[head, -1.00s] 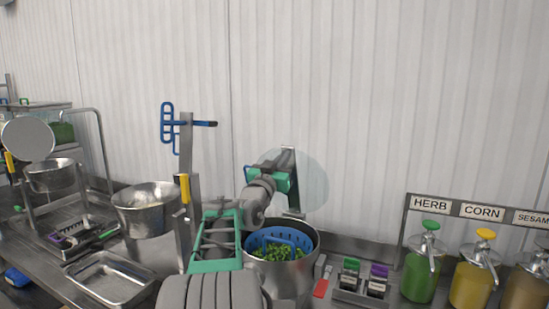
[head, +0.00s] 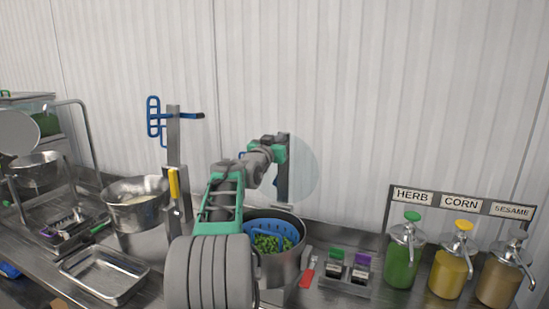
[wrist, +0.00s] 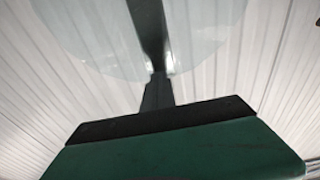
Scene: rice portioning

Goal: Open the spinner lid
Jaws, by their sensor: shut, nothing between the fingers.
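The spinner is a steel pot (head: 288,268) with a blue basket (head: 259,227) inside, holding chopped greens (head: 268,243). Its mouth is uncovered. The clear round lid (head: 306,172) stands raised, roughly upright, above and behind the pot by a grey post (head: 284,185). The lid also shows as a pale disc in the wrist view (wrist: 100,45). My gripper (wrist: 157,82) is shut and empty, in front of the lid. I cannot tell whether it touches the lid. In the head view my wrist is beside the lid, and the fingertips are hard to make out.
Right of the pot are a red-handled tool (head: 307,272), a small holder (head: 345,285) and sauce dispensers (head: 405,258). Left are a steel bowl (head: 138,208), a post with a blue handle frame (head: 155,122) and an empty tray (head: 103,275). A ribbed wall stands behind.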

